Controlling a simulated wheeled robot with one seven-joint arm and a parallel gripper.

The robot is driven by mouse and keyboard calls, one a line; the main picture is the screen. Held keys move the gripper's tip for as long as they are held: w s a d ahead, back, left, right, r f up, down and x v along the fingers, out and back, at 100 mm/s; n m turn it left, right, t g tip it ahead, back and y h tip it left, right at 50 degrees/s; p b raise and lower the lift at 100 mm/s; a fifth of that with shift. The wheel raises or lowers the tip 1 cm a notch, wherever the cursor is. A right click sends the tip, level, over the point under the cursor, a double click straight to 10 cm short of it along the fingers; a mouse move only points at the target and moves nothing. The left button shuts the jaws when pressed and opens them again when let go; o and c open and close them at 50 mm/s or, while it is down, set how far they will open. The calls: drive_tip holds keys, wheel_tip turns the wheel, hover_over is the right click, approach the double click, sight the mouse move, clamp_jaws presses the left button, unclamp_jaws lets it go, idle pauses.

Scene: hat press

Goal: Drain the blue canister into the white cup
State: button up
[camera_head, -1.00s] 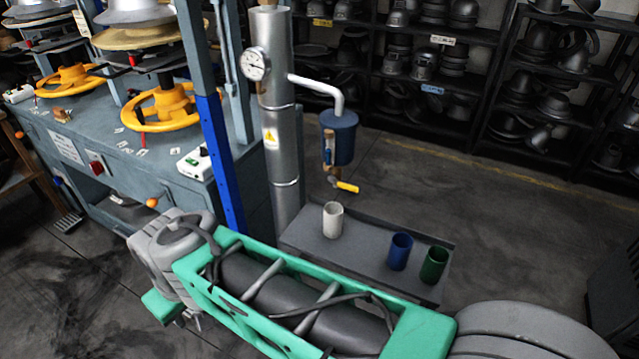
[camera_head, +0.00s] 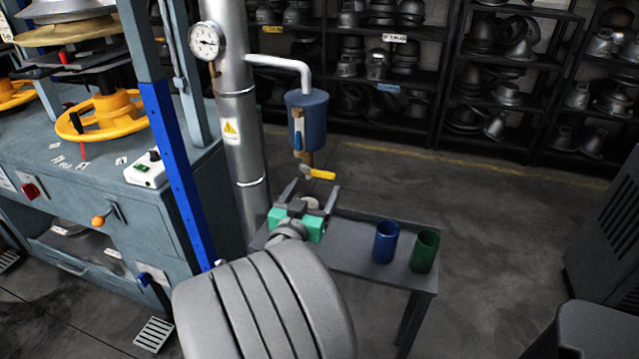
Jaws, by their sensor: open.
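The blue canister (camera_head: 308,118) hangs from a bent pipe on the metal column. Below it is a brass valve with a yellow lever handle (camera_head: 320,174) pointing right. My gripper (camera_head: 313,190) is open, its two grey fingers spread and pointing away from me, over the left part of the small grey table (camera_head: 345,262). In the picture it lies just below the valve; the depth between them is hard to tell. The white cup is not clearly seen; a pale grey patch between the fingers may be part of it. My wrist and arm cover that end of the table.
A blue cup (camera_head: 385,242) and a green cup (camera_head: 424,251) stand on the table's right part. A blue upright post (camera_head: 185,165) and the press bench (camera_head: 95,215) are on the left. Shelves of hat moulds line the back. The floor right of the table is clear.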

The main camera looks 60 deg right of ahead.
sight(323, 176)
drive_tip(key=d, duration=0.4)
drive_tip(key=shift+w+d+p, duration=0.3)
drive_tip(key=shift+w+d, duration=0.05)
drive_tip(key=shift+w, duration=0.05)
drive_tip(key=shift+c, duration=0.4)
drive_tip(key=shift+s, duration=0.1)
clamp_jaws()
